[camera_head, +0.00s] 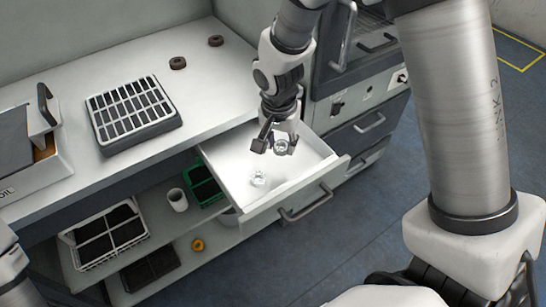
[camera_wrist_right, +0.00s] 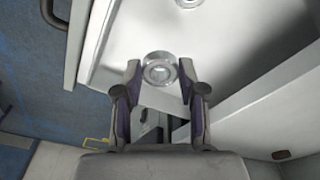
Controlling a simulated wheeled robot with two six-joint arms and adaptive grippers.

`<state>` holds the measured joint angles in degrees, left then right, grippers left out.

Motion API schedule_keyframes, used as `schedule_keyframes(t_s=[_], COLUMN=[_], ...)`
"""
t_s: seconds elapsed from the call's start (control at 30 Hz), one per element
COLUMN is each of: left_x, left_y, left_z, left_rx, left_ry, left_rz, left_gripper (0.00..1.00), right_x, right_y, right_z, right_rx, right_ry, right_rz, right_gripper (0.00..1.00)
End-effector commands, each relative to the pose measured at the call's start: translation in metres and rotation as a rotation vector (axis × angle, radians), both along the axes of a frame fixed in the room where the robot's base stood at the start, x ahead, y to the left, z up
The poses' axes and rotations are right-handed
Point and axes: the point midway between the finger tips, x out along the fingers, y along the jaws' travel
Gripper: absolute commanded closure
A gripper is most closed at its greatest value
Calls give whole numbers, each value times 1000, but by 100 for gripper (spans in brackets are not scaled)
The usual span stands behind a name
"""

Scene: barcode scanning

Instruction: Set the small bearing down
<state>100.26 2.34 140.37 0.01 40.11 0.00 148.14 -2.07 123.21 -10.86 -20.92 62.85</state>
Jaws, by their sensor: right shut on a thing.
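My right gripper (camera_head: 272,143) hangs over the open drawer (camera_head: 228,160). It is shut on a small shiny bearing (camera_head: 282,148), a metal ring. In the right wrist view the bearing (camera_wrist_right: 149,72) sits between the two fingertips of the right gripper (camera_wrist_right: 159,82), above the drawer's white floor. A second shiny bearing (camera_head: 258,178) lies on the drawer floor, and part of it shows at the top of the wrist view (camera_wrist_right: 188,2). I cannot tell how high the held bearing is above the floor. My left gripper is not in view.
The drawer's raised walls and front (camera_head: 290,206) surround the gripper. The counter holds a dark-slotted tray (camera_head: 137,140) and two brown rings (camera_head: 177,63). The shelf below holds a white cup (camera_head: 177,200), a green crate (camera_head: 214,198) and a white crate (camera_head: 84,263).

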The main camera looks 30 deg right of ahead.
Motion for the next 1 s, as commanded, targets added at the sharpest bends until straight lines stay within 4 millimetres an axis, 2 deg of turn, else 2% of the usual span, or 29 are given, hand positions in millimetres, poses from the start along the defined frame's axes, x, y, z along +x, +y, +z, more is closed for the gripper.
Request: schedule_keyframes(t_s=[0.03,0.1,0.4,0.77,0.8,0.83,0.87,1.0], left_x=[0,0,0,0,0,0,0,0], left_y=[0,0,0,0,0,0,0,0], left_z=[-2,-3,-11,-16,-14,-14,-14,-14], left_rx=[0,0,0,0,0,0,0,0], left_ry=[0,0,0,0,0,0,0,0], left_rz=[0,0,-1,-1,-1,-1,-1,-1], left_gripper=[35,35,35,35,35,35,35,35], right_x=[-1,-1,-1,0,0,0,0,0], right_y=[0,0,0,0,0,0,0,0], right_z=[-13,-26,-70,-75,-73,-73,-73,-73], right_rx=[0,1,1,1,1,1,1,1], right_ry=[6,4,2,0,0,0,0,0], right_rz=[-1,0,0,-1,-1,-1,-1,-1], right_gripper=[96,96,96,96,49,39,35,35])
